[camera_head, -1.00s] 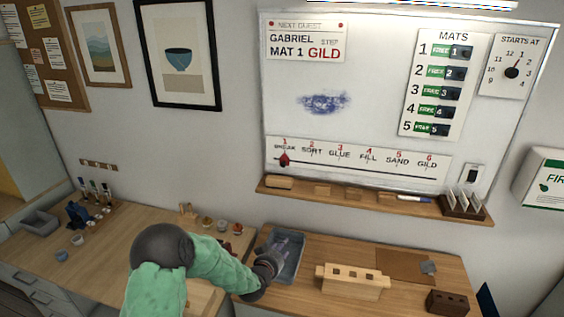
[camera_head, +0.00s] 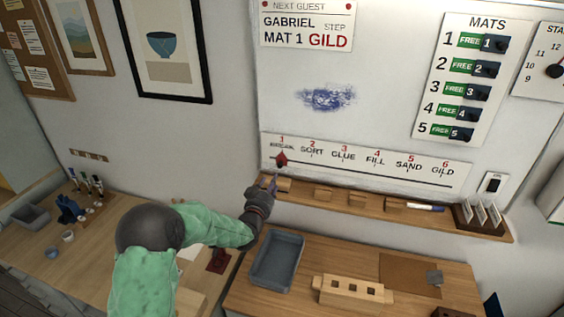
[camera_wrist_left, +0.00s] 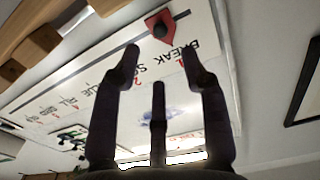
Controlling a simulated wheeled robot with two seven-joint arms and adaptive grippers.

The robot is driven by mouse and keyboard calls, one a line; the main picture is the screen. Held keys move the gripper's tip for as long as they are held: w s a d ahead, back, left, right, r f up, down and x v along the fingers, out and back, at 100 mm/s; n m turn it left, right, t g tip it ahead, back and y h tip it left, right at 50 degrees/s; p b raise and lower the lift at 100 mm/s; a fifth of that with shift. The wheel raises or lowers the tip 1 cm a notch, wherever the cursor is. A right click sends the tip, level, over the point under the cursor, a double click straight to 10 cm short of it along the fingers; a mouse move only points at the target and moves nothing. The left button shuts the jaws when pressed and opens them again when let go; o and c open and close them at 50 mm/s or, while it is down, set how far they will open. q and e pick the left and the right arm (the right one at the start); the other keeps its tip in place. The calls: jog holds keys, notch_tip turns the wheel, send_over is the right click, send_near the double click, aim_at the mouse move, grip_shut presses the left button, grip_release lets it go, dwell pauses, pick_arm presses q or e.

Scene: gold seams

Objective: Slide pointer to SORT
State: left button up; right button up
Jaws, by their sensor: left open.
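The red pointer (camera_head: 281,158) sits on the slider strip (camera_head: 365,167) at the left end, under step 1 BREAK. SORT is the label just to its right. In the left wrist view the pointer (camera_wrist_left: 160,27) shows as a red piece with a dark round knob, beyond the fingertips. My left gripper (camera_head: 268,184) is just below the pointer, at the left end of the wooden ledge. In the left wrist view its fingers (camera_wrist_left: 160,65) are spread and empty, apart from the pointer. My right gripper is not in view.
The wooden ledge (camera_head: 440,221) under the whiteboard carries wooden blocks, a marker (camera_head: 425,207) and a card holder (camera_head: 481,216). A grey tray (camera_head: 277,260) and a slotted wooden block (camera_head: 352,291) stand on the bench below.

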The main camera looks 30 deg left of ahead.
aim_at(279, 166)
pick_arm(q)
jog(key=p+x, duration=0.1)
jog(key=x, duration=0.9)
jog(key=shift+d+r, duration=0.1)
jog(key=shift+r, duration=0.05)
grip_shut()
